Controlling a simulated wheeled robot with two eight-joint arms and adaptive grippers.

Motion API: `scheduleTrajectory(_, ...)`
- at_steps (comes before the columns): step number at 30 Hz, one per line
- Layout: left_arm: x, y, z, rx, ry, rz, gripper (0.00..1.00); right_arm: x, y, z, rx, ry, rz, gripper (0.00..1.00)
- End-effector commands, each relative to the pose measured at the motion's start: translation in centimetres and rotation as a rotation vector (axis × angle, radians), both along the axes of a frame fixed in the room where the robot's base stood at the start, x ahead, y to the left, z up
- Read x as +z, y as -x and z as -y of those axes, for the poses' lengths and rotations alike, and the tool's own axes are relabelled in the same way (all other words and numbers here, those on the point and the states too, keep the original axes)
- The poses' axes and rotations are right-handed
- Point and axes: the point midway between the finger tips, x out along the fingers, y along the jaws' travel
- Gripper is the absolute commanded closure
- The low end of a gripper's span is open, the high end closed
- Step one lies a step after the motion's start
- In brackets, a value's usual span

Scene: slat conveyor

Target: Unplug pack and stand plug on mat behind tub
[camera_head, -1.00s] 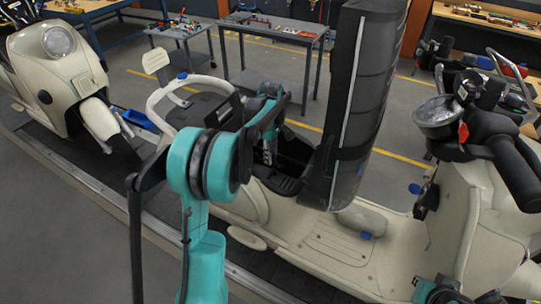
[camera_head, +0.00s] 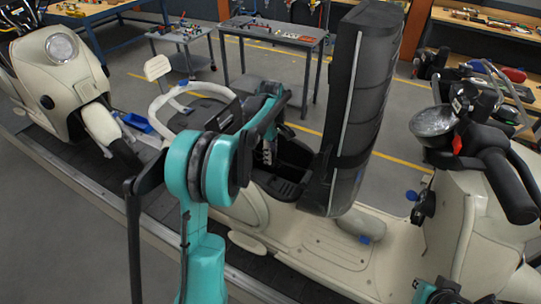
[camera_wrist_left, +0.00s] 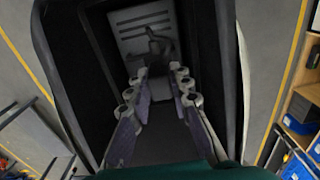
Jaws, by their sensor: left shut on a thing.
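My left gripper (camera_head: 266,158) reaches down into the dark open tub (camera_head: 290,188) under the raised seat of the cream scooter. In the left wrist view the two fingers (camera_wrist_left: 160,72) point into the tub (camera_wrist_left: 68,75), close together, shut on the black plug (camera_wrist_left: 154,42) at their tips. The plug is small and dark, so its outline is unclear. The grey ribbed pack (camera_wrist_left: 143,20) lies beyond it, against the far end. A dark flat surface (camera_head: 203,108) behind the tub, inside the white grab rail, may be the mat; my arm partly hides it.
The tall black seat (camera_head: 350,120) stands upright beside the tub. The white grab rail (camera_head: 160,100) curves around the rear. Handlebars (camera_head: 490,150) are at the right. Another scooter (camera_head: 65,90) stands at the left; tables are at the back.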

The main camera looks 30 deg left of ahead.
Motion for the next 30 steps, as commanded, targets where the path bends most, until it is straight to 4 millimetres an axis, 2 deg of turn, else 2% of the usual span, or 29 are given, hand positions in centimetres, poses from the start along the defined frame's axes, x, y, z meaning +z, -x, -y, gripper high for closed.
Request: scheduleTrajectory(30,2.9,0.0,0.0,0.0,0.0,0.0,1.0,1.9,0.0,0.0,0.0,0.0,0.0,1.0)
